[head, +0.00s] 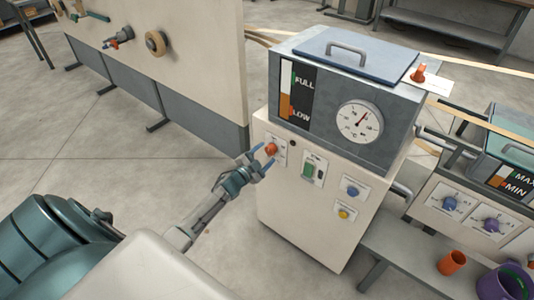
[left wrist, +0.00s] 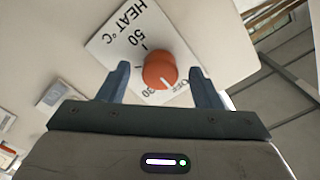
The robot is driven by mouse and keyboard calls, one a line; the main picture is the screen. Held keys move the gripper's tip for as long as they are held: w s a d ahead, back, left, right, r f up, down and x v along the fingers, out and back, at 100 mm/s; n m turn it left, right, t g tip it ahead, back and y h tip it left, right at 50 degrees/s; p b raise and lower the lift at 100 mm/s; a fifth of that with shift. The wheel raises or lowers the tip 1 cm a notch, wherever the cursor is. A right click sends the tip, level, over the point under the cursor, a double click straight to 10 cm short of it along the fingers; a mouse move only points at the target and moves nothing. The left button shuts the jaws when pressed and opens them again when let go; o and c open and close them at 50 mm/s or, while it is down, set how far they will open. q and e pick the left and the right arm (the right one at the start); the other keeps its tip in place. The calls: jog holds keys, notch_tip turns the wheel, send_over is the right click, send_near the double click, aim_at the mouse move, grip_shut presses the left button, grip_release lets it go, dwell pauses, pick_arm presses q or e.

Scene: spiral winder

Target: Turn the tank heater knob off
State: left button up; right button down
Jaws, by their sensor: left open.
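The tank heater knob (head: 271,149) is orange and round, on the front panel of the white cabinet (head: 290,215). In the left wrist view the knob (left wrist: 159,70) sits on a white plate (left wrist: 118,42) marked HEAT °C, 50, 30 and OFF. A pale line on the knob points toward the lower edge, near 30 and OFF; I cannot tell exactly which. My left gripper (head: 263,157) is open in front of the knob, with one finger on each side of it in the wrist view (left wrist: 159,72). I see no clear contact. My right gripper is out of view.
A green switch (head: 308,170), a blue knob (head: 352,191) and a yellow knob (head: 344,214) are on the same panel. The tank (head: 345,75) with a dial is above. An orange lever (head: 419,73) stands at its right.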

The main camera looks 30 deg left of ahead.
pick_arm(q)
jog(key=s+b, duration=0.1)
jog(key=s, duration=0.7)
jog(key=shift+s+a, duration=0.35)
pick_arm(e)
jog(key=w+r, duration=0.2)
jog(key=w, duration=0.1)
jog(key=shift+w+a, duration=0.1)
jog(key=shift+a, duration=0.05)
